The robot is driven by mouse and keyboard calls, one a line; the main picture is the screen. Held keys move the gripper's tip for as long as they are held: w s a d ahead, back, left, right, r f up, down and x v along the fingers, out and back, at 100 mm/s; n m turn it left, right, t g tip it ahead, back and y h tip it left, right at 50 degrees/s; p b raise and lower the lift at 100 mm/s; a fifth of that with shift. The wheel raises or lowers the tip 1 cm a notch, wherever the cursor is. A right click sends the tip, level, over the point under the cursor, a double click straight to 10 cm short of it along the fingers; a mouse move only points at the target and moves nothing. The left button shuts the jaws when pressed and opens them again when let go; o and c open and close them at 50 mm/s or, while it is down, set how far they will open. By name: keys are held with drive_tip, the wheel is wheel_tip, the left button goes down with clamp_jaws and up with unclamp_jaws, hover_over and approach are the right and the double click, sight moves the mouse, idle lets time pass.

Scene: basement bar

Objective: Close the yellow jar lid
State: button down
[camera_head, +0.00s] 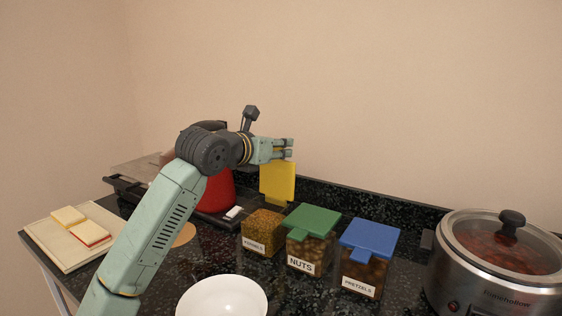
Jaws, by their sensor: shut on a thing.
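The jar with the yellow lid (278,184) stands on the dark counter, left of two other jars. Its brown-speckled body (262,228) carries a small white label that is hard to read. The yellow lid stands upright above the jar's back edge, so the jar is open. My gripper (289,149) is at the top edge of the upright lid, shut on it. The fingers hide part of the lid's top edge.
A green-lidded jar (313,220) labelled NUTS and a blue-lidded jar (370,238) labelled PRETZELS stand to the right, both closed. A steel cooker (497,280) is far right. A white bowl (222,297) is in front. A board (60,248) with slices lies left; a red object (217,191) stands behind my arm.

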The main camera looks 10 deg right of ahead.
drive_tip(key=s+a+f+t+h+b, duration=0.2)
drive_tip(key=s+a+b, duration=0.2)
drive_tip(key=b, duration=0.7)
drive_tip(key=shift+s+a, duration=0.4)
drive_tip(key=shift+a, duration=0.1)
drive_tip(key=c, duration=2.3)
unclamp_jaws()
drive_tip(key=s+a+f+b, duration=0.1)
drive_tip(key=s+f+b, duration=0.1)
drive_tip(key=b, duration=0.1)
drive_tip(key=s+a+f+b, duration=0.1)
drive_tip(key=a+f+b, duration=0.1)
drive_tip(key=b, duration=0.2)
drive_tip(key=shift+s+a, duration=0.2)
drive_tip(key=shift+s, duration=0.2)
drive_tip(key=shift+o, duration=1.3)
drive_tip(key=shift+w+a, duration=0.15)
drive_tip(key=shift+a, duration=0.05)
drive_tip(key=o, duration=0.8)
drive_tip(key=shift+c, duration=0.2)
drive_tip(key=shift+d, duration=0.1)
drive_tip(key=v, duration=1.2)
